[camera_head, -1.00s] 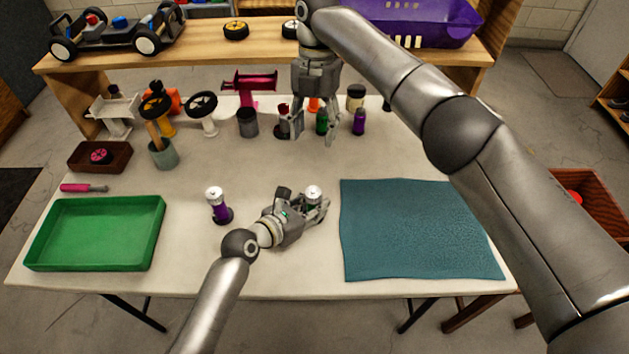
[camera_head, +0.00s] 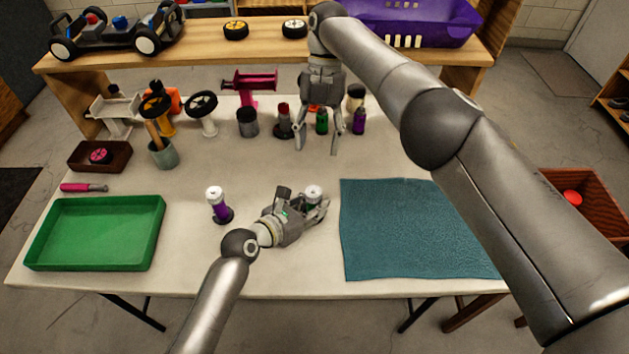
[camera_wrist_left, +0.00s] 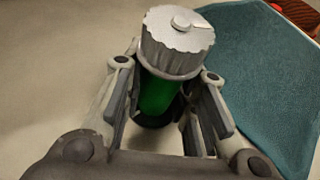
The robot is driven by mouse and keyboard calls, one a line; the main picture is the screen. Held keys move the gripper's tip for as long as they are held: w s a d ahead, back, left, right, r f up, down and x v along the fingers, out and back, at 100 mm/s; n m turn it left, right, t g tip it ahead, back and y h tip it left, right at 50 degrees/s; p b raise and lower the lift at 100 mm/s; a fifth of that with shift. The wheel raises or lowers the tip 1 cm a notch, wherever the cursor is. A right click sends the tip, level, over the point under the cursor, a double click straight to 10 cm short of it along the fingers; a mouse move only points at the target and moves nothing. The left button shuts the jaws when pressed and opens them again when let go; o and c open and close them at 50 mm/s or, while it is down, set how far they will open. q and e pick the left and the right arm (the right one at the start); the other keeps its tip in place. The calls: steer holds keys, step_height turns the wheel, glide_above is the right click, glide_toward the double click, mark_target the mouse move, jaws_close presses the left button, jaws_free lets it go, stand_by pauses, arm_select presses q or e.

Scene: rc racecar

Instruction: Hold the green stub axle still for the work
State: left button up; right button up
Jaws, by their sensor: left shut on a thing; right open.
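The green stub axle (camera_wrist_left: 158,97) stands between the fingers of my left gripper (camera_wrist_left: 165,110), with a ribbed silver wheel-like cap on its top. In the head view the silver cap (camera_head: 313,191) shows above my left gripper (camera_head: 309,207), and the green body is mostly hidden by the fingers. The left gripper is shut on the axle, low over the table.
A teal mat (camera_head: 420,230) lies to the right, a green tray (camera_head: 95,234) to the left. Several stands and pots line the back. The middle table between the grippers is clear.

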mark_target(314, 189)
steer(key=x, duration=1)
steer(key=shift+s+f, duration=0.2)
steer(key=shift+s, duration=0.05)
steer(key=c, duration=1)
